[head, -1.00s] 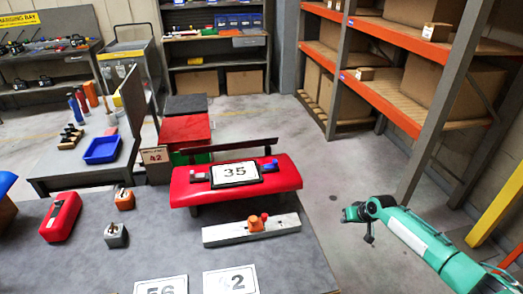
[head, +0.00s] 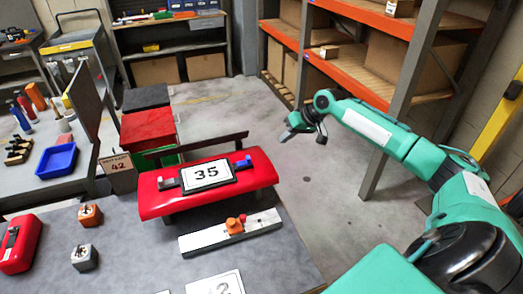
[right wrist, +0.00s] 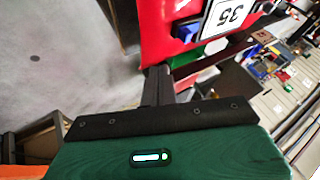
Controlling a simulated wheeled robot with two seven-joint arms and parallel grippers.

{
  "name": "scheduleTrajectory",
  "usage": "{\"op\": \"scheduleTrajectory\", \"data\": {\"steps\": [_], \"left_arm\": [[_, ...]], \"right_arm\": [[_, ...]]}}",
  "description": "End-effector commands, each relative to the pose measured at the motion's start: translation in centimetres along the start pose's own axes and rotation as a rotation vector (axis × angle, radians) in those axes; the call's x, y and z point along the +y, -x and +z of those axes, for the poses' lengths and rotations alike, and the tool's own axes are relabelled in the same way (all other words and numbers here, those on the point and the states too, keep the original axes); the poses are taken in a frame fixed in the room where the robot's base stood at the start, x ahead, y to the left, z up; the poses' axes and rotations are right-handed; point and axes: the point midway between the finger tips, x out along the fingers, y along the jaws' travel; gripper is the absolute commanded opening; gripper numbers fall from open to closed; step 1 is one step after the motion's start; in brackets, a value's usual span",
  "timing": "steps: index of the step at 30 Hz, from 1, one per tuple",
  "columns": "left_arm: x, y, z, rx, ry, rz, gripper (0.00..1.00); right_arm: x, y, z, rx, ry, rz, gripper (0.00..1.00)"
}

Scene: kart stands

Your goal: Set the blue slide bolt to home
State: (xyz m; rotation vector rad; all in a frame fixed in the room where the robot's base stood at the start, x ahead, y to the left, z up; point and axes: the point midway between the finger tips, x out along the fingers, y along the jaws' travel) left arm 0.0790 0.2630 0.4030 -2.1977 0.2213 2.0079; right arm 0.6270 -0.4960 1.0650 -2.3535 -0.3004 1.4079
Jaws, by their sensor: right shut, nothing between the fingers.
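The blue slide bolt (head: 243,162) shows as a small blue piece at the right side of the number 35 plate (head: 207,174), on the red kart stand (head: 262,172). A blue piece also shows beside the plate in the right wrist view (right wrist: 187,33). A grey block (head: 168,183) sits at the plate's left side. My right gripper (head: 288,134) is shut and empty, in the air to the right of and beyond the stand, apart from the bolt. Its dark fingers (right wrist: 158,86) point toward the red stand in the wrist view. My left gripper is not in view.
A white rail (head: 205,239) with an orange knob (head: 234,226) lies in front of the stand. A red case (head: 20,243) and two small blocks (head: 90,215) are at left. Orange shelving (head: 372,72) stands at back right. Grey floor is clear right of the table.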

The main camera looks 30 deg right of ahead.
Motion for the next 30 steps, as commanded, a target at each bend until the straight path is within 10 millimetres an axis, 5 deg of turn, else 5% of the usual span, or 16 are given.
{"op": "scheduleTrajectory", "data": {"steps": [5, 17, 30], "left_arm": [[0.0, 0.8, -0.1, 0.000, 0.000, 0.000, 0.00], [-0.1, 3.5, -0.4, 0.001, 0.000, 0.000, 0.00], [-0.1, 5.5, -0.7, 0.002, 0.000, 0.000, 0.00]], "right_arm": [[-0.2, -1.8, -0.1, -0.002, -0.001, -0.002, 0.00], [-0.3, -9.9, -0.2, 0.000, -0.002, -0.001, 0.00], [-3.5, -11.7, 0.0, 0.000, 0.000, 0.001, 0.00]]}}
